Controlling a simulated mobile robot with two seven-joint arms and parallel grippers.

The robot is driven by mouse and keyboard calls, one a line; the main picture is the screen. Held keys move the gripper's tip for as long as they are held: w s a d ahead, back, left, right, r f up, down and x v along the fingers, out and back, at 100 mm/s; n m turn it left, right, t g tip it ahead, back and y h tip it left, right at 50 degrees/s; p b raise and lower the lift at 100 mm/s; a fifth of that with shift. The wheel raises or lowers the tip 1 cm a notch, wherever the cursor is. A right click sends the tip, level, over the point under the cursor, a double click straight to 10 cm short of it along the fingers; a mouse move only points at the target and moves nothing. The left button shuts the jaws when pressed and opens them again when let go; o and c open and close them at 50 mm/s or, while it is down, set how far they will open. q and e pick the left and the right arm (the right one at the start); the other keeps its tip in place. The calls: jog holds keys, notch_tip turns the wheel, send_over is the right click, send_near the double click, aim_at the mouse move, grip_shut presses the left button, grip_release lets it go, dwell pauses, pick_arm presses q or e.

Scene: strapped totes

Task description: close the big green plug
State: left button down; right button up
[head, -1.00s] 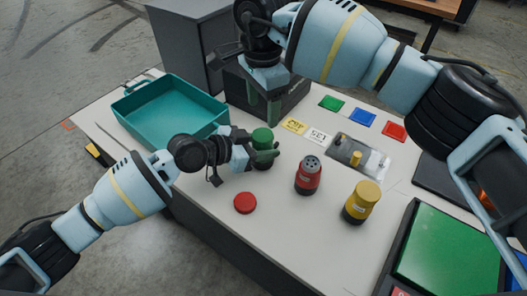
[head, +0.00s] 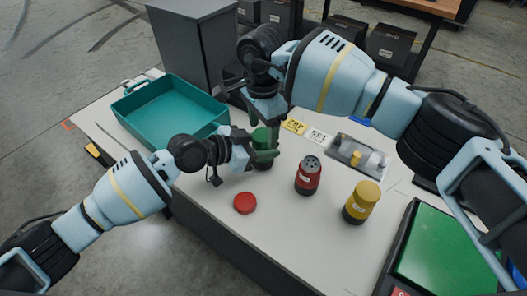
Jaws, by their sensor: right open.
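The big green plug (head: 260,136) stands upright on the white table, partly hidden by both grippers. My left gripper (head: 262,156) reaches in from the left with its fingers around the plug's body, and looks closed on it. My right gripper (head: 268,122) points down from above at the plug's top, with its fingers open. Its fingertips overlap the plug in the picture, and I cannot tell whether they touch it. How the plug's top sits is hidden.
A red plug (head: 308,176), a yellow plug (head: 361,203) and a flat red cap (head: 245,203) stand close by. A teal tote (head: 205,130) is at left, a grey tray (head: 338,148) behind. A green panel (head: 449,255) is at front right.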

jog(key=shift+f, duration=0.6)
jog(key=c, duration=1)
jog(key=shift+m, duration=1.6)
jog(key=o, duration=1.1)
jog(key=shift+r, duration=0.1)
